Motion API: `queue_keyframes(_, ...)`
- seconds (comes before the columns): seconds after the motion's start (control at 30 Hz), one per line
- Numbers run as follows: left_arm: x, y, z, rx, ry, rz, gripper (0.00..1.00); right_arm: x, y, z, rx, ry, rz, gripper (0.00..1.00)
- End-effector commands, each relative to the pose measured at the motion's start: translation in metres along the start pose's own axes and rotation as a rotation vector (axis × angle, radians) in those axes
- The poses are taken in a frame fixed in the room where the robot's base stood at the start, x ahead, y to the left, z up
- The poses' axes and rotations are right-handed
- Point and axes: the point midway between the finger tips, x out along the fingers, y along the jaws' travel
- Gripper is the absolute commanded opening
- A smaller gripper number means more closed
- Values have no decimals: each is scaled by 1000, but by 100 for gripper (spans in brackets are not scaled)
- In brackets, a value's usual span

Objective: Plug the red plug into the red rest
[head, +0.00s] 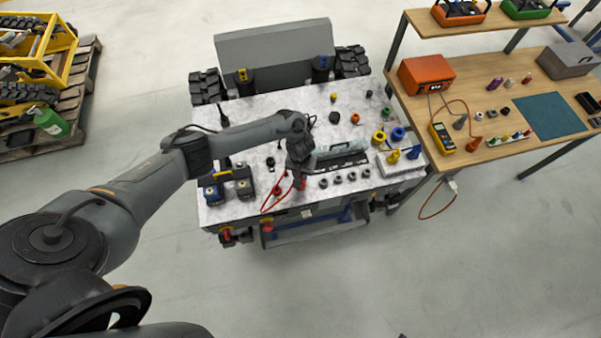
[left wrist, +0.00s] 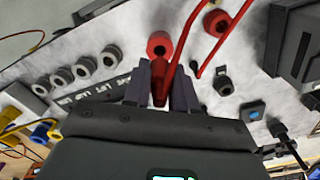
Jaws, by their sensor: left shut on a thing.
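My left gripper (head: 299,184) is over the near part of the grey work surface (head: 232,211). In the left wrist view its fingers (left wrist: 160,88) are shut on the red plug (left wrist: 160,73), which sits between them, partly hidden. A red cable (head: 270,203) loops beside the gripper in the head view; red cable (left wrist: 188,28) also runs up from the plug. A round red socket (left wrist: 160,42) with a dark hole lies just beyond the plug tip. A second red round piece (left wrist: 215,22) lies to its right, partly behind cable. I cannot tell which is the red rest, or whether the plug touches either.
Several grey round sockets (left wrist: 83,67) stand in a row left of the fingers. A dark box (head: 246,187) stands left of the gripper. Yellow connectors (head: 393,156) sit on a pale block at right. A wooden workbench (head: 480,130) adjoins on the right.

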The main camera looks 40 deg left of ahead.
Motion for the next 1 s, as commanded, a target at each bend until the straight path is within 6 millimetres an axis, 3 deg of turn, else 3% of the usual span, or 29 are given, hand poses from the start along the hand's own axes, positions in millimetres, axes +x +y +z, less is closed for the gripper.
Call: queue_keyframes(1.0, 0, 0, 0, 0, 0, 0, 0, -7, 2, -2, -7, -2, 6, 43)
